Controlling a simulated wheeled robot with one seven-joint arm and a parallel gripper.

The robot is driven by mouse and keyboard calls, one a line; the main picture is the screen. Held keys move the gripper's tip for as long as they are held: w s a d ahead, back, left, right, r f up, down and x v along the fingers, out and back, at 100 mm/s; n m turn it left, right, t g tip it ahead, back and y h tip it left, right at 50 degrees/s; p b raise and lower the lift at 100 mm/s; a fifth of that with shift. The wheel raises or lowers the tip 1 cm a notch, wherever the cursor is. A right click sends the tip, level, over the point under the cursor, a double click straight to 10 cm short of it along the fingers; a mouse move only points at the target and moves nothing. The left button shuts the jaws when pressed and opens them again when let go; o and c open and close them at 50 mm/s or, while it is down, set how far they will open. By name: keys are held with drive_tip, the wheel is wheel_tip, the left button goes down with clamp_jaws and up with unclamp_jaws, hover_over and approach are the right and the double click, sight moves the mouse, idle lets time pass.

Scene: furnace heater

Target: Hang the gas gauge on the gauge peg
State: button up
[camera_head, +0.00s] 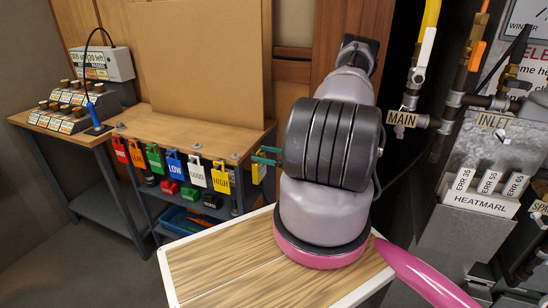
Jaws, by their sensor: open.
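I cannot make out a gas gauge or a gauge peg for certain in the head view. My gripper (262,156) shows only as small teal fingers left of my arm, beside the front right corner of the workbench (190,128). It is open, and its wrist is hidden behind my arm. A small yellow piece (258,173) is just below the fingers; I cannot tell whether they touch. Coloured tags hang along the bench's front edge, among them a blue LOW tag (175,167), a white GOOD tag (198,172) and a yellow HIGH tag (221,179).
A grey box (105,65) with a cable to a blue-handled tool (92,112) stands on the bench at left. Pipes with a MAIN label (402,118) and a HEATMARL unit (478,202) are close at right.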

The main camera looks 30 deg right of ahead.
drive_tip(key=shift+x, duration=0.9)
drive_tip(key=shift+c, duration=0.3)
clamp_jaws()
drive_tip(key=shift+r, duration=0.15)
